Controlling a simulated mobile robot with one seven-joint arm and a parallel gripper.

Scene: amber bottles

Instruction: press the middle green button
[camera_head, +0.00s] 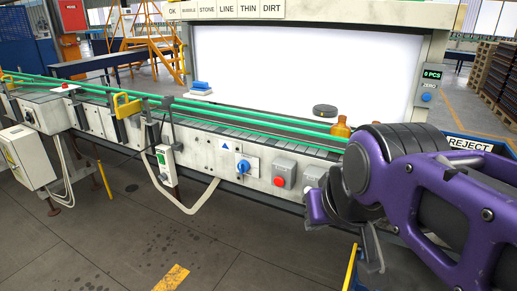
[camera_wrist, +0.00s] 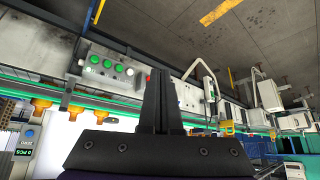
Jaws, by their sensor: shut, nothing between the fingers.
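In the wrist view a pale control box (camera_wrist: 108,78) on the side of the conveyor carries a row of small round buttons. Three look green, and the middle green button (camera_wrist: 107,63) sits between the other two; a whitish one is at the row's right end. My gripper (camera_wrist: 159,72) is shut and empty, its dark fingers pointing up the picture. The fingertips appear to the right of the button row, and no contact with the buttons shows. In the head view my purple arm covers the front right of the conveyor, and I cannot make out the green buttons there.
The conveyor with green rails (camera_head: 240,119) runs across the scene. Its front bears a red button (camera_head: 279,182) and a blue knob (camera_head: 243,166). Amber bottles (camera_head: 340,130) stand on it near my arm. A REJECT bin (camera_head: 470,143) is at the right. The floor in front is mostly clear.

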